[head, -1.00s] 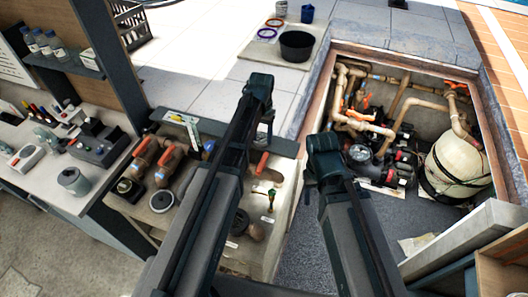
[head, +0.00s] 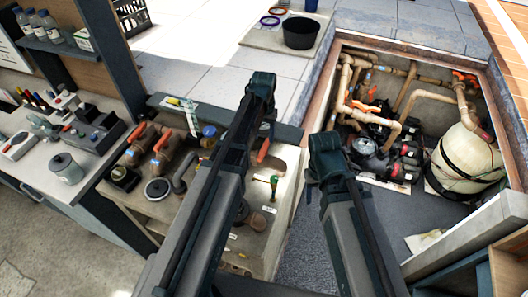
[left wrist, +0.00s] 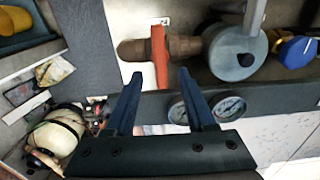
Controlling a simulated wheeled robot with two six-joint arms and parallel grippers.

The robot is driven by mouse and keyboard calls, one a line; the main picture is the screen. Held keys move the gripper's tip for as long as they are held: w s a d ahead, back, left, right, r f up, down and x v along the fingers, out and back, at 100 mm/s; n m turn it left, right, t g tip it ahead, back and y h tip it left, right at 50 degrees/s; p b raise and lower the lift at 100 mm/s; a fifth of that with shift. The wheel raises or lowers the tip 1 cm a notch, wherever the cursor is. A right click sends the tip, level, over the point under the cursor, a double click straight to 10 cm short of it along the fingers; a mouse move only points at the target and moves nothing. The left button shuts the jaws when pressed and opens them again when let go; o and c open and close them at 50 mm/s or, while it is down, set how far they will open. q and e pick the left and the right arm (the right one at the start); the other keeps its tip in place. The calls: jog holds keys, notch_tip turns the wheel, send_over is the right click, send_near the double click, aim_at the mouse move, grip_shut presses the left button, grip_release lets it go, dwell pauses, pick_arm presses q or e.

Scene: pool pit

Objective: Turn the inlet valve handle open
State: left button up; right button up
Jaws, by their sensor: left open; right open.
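In the left wrist view a red-orange valve handle (left wrist: 159,55) sits across a brown pipe fitting. My left gripper (left wrist: 160,77) is open and empty, its fingertips just short of the handle and to either side of its lower end; I see no clear contact. The head view shows several red-handled brown valves (head: 137,131) on the bench and one red handle (head: 263,150) beside my left arm. Orange handles (head: 363,104) also show on the pit pipes. No label tells me which is the inlet valve.
Two round gauges (left wrist: 229,108) and a blue knob (left wrist: 297,50) lie close to my left gripper. The sunken pit at right holds a pump (head: 364,146) and a cream tank (head: 466,155). Paving behind the bench is mostly clear.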

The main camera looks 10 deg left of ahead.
aim_at(264, 148)
pick_arm(q)
notch_tip(264, 148, down, 6)
jog(key=b, duration=0.4)
jog(key=shift+b, duration=0.4)
jog(key=shift+r, duration=0.1)
grip_shut()
